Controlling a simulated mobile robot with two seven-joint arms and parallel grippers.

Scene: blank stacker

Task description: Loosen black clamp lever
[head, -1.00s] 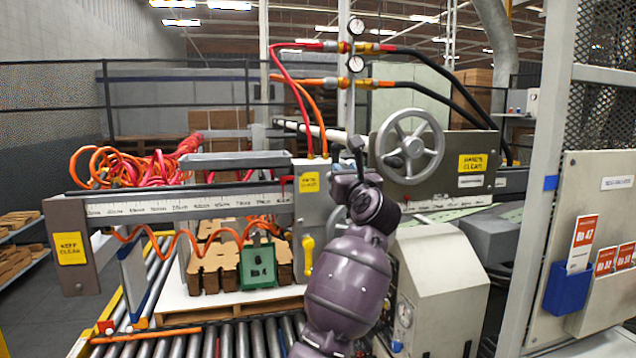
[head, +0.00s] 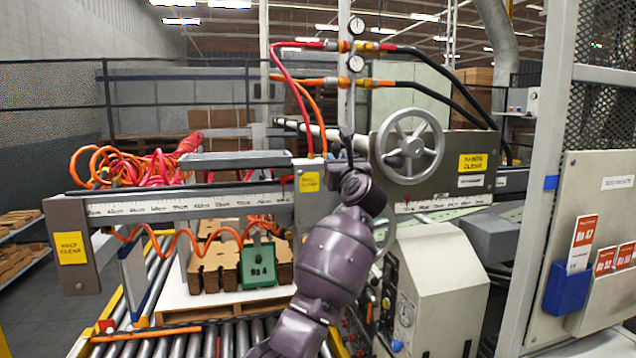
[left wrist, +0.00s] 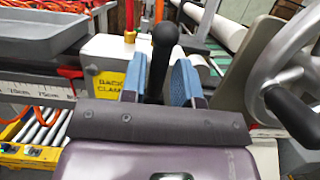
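The lever's foot is hidden behind my gripper. In the head view my left gripper (head: 345,165) is at the white clamp block, and its fingers are hard to make out. My right gripper is not in view.
A grey handwheel (head: 410,146) with a dark knob stands close right of the lever. A ruled beam (head: 190,205) runs left from the clamp block. Red and orange hoses (head: 283,82) come down behind.

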